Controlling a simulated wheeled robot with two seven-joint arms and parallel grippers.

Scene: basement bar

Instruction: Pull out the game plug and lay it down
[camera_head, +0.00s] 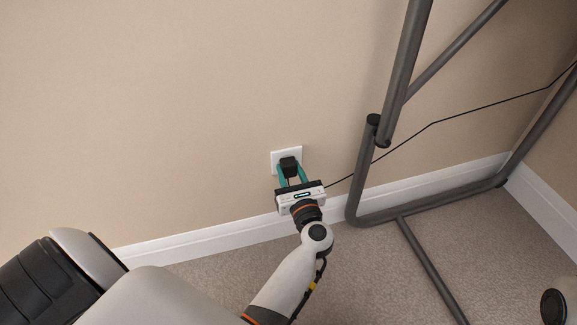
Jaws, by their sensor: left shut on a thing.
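The game plug (289,165) is a black block at the white wall outlet (278,157), low on the beige wall. My left gripper (292,173) reaches up to it, with one green finger on each side, and is shut on the plug. The plug covers much of the outlet face; I cannot tell whether it is fully seated. A thin black cord (431,124) runs from near the gripper up to the right. The gripper body hides where the cord meets the plug. My right gripper is not in view.
A grey tubular metal frame (397,75) stands close to the right of my left gripper, its feet on the carpet. A white baseboard (200,240) runs along the wall. The carpet (385,270) is bare below the outlet. A dark round object (553,306) is at the lower right.

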